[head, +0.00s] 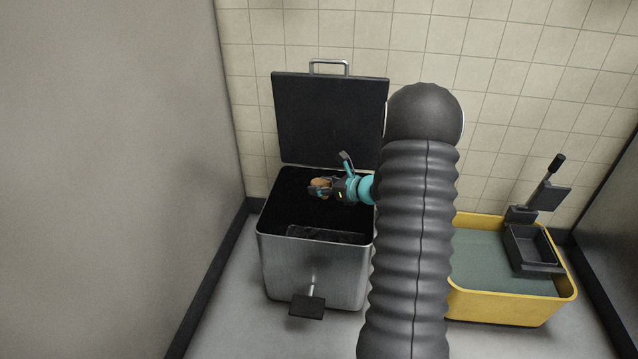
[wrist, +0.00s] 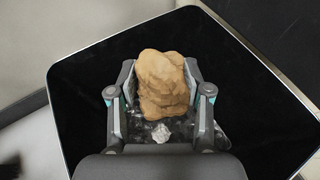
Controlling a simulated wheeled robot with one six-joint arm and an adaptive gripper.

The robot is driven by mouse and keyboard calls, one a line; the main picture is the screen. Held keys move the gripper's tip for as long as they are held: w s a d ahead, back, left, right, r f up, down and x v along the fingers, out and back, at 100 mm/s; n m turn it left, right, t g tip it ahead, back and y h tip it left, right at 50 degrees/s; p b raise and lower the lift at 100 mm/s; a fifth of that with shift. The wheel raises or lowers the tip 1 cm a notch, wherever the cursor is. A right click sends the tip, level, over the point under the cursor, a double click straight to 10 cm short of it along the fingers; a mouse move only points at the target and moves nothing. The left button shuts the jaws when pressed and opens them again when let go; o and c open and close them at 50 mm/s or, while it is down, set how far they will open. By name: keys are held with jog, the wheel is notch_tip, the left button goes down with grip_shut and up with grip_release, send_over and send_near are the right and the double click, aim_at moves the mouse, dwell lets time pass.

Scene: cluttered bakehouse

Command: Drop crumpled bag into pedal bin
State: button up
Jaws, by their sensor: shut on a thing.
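The crumpled bag (head: 320,184) is brown and lumpy, and it shows larger in the wrist view (wrist: 162,82). My gripper (head: 322,188) is shut on it, with one finger on each side of the bag in the wrist view (wrist: 160,90). The pedal bin (head: 312,268) is a square metal box with a dark inside. Its lid (head: 330,120) stands open against the tiled wall. My gripper and the bag are over the bin's opening. A small pale crumpled scrap (wrist: 161,133) and a clear, shiny liner or wrap lie down inside the bin.
The bin's pedal (head: 307,306) sticks out at the front. A yellow mop bucket (head: 515,310) with a dark wringer (head: 532,247) stands to the right. A grey wall panel (head: 110,170) rises on the left. Grey floor is clear in front of the bin.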

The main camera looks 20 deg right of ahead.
notch_tip(320, 180, down, 5)
jog(key=shift+f+b, duration=0.1)
jog(key=shift+b, duration=1.15)
jog(key=o, duration=0.8)
jog(key=shift+s, duration=0.1)
jog(key=v, duration=1.2)
jog(key=shift+d, duration=0.1)
